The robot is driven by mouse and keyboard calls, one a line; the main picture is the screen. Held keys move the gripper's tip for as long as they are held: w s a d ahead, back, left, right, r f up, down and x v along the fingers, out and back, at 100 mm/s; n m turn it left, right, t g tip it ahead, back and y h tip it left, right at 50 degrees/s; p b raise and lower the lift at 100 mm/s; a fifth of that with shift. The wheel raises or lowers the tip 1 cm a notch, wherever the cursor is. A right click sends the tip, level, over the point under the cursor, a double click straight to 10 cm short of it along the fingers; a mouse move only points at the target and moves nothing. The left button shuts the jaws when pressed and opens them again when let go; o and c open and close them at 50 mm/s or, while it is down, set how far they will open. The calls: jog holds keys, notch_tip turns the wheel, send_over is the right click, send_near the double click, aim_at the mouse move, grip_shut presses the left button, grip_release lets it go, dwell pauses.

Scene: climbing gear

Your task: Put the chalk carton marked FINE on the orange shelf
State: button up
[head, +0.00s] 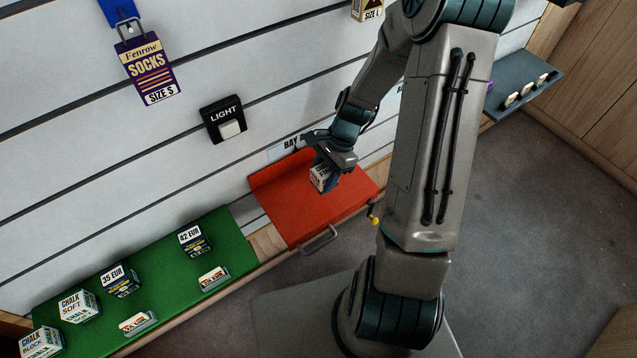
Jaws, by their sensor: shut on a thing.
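My gripper (333,168) is shut on a small white carton with dark print (319,180). The gripper partly hides the carton, and its lettering is too small to read surely. The carton is over the middle of the orange shelf (288,212); I cannot tell whether it touches the surface. The orange shelf is otherwise bare where it shows, and my arm is in front of its right side.
The green shelf (225,248) at left holds a CHALK SOFT carton (78,306), a CHALK BLOCK carton (41,342), dark priced boxes (120,280) and small tags. A light switch (224,120) and hanging socks (148,72) are on the wall. A grey shelf (510,85) is at right.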

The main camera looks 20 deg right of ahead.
aim_at(319, 184)
jog(key=shift+w+a+f, duration=0.45)
jog(key=shift+w+f, duration=0.05)
jog(key=shift+f, duration=1.95)
jog(key=shift+f+b, duration=0.15)
jog(key=shift+b, duration=0.15)
jog(key=o, duration=1)
